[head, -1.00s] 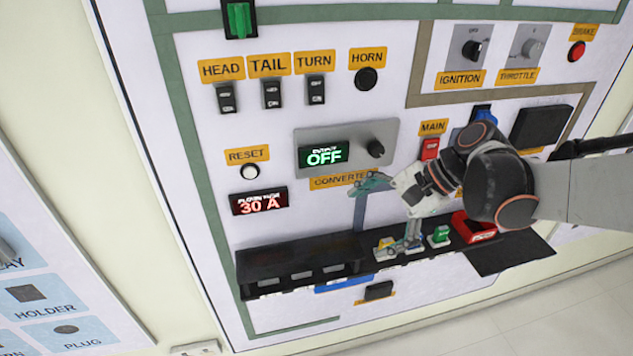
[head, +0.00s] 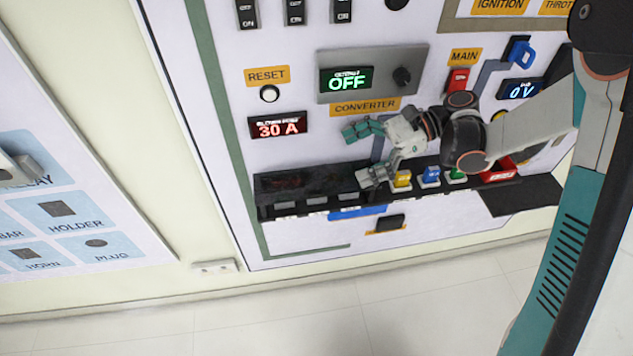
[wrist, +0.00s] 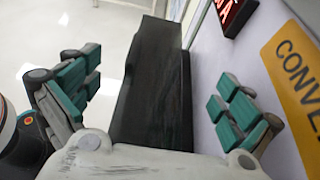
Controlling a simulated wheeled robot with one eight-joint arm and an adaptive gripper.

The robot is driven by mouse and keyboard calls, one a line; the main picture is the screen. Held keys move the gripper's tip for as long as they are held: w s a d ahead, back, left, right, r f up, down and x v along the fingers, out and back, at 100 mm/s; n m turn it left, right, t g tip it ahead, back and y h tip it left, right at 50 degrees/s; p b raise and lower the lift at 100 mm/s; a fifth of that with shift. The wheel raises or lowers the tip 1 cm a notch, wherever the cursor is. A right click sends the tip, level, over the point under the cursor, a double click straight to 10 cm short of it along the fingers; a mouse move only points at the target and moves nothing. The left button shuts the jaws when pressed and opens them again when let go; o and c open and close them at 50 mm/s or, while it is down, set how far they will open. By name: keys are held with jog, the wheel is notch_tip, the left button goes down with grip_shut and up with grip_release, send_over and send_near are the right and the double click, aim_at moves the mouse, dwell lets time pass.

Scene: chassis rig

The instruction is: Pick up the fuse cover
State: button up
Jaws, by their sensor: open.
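The fuse cover looks to be the long black box (head: 300,183) low on the white panel, left of the colored fuses. My gripper (head: 367,153) is at its right end, one finger above and one below, open and empty. In the wrist view the black cover (wrist: 155,75) runs away from me between my two spread teal fingers (wrist: 155,100). Gaps show on both sides, and I see no contact. The near end of the cover is partly hidden by my gripper's body.
Yellow (head: 402,180), blue (head: 431,176) and green fuses stand just right of my gripper, with a red block (head: 497,172) beyond. The converter box (head: 372,75) and the 30 A display (head: 277,125) are above. The floor below is clear.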

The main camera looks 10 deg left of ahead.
aim_at(332, 177)
jog(key=b+x, duration=0.1)
jog(key=x, duration=0.4)
jog(key=shift+a, duration=0.1)
jog(key=b+x, duration=0.2)
jog(key=x, duration=0.3)
jog(key=shift+s+f, duration=0.15)
jog(key=shift+f, duration=0.1)
jog(key=c, duration=1.4)
